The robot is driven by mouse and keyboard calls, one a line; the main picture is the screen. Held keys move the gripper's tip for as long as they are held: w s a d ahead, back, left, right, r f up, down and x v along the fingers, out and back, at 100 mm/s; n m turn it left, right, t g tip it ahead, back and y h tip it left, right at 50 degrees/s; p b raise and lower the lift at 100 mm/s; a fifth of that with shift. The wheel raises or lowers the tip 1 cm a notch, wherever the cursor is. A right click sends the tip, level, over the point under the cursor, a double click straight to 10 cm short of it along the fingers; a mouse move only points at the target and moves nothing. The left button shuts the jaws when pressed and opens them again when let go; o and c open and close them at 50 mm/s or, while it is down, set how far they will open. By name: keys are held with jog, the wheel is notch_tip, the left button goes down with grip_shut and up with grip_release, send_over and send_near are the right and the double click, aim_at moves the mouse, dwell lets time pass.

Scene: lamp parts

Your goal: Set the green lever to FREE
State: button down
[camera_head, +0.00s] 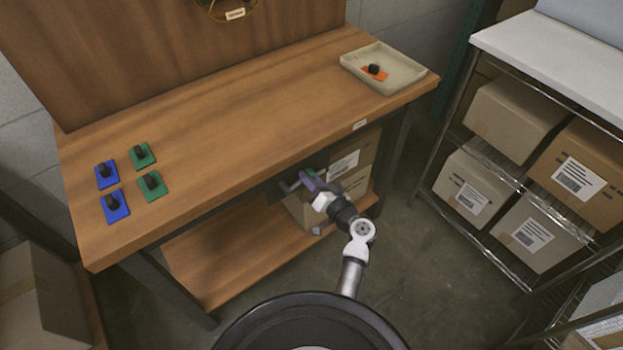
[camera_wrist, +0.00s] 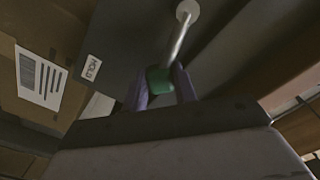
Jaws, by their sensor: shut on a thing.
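The green lever knob shows in the wrist view (camera_wrist: 159,80), at the end of a metal rod (camera_wrist: 180,38) that runs up to a round pale pivot (camera_wrist: 187,11) on a dark plate (camera_wrist: 130,35). My gripper (camera_wrist: 160,88) has its purple fingers on either side of the green knob and is shut on it. A small label, which seems to read HOLD, is on the plate left of the lever (camera_wrist: 91,68). In the head view my gripper (camera_head: 309,182) is at the workbench's front edge, below the top. It hides most of the lever there. No FREE label is readable.
The wooden workbench (camera_head: 230,110) carries blue plates (camera_head: 107,175) and green plates (camera_head: 142,155) with black knobs at left. A beige tray (camera_head: 408,84) at the right holds an orange piece (camera_head: 374,73). Cardboard boxes (camera_head: 355,180) stand beneath, close behind my gripper. A wire shelf is at right.

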jog(key=shift+f+b, duration=0.2)
jog(key=shift+b, duration=0.2)
jog(key=shift+s+a+r+n+b, duration=0.15)
jog(key=shift+r+n+b, duration=0.3)
jog(key=shift+n+b, duration=0.45)
jog(key=shift+s+a+r+n+b, duration=0.1)
jog(key=shift+r+n+b, duration=0.4)
jog(key=shift+b, duration=0.7)
jog(key=shift+f, duration=0.15)
jog(key=c, duration=1.1)
grip_release()
jog(key=shift+s, duration=0.1)
jog(key=b+v, duration=0.3)
jog(key=v, duration=1)
jog(key=shift+s+d, duration=0.25)
